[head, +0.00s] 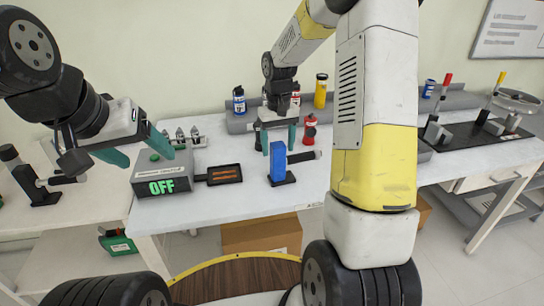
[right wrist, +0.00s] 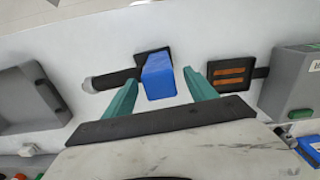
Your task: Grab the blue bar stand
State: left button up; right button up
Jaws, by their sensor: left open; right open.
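The blue bar stand (head: 278,162) stands upright on its dark base on the white table, near the middle of the head view. In the right wrist view the blue bar (right wrist: 158,76) lies between the two teal fingers of my right gripper (right wrist: 161,92), with gaps on both sides. My right gripper (head: 279,138) is open and sits above and behind the bar in the head view. Whether it touches the bar cannot be told. My left gripper (head: 142,150) is open and empty, above the grey box at the left.
A grey box (head: 162,175) showing a green OFF and a black tray (head: 222,175) with orange strips stand left of the bar. A red bottle (head: 309,130) stands behind it to the right. Blue and yellow containers (head: 320,92) stand at the back. The table's front is clear.

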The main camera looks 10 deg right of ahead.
grip_shut()
dwell(0.3)
jog(key=shift+r, duration=0.15)
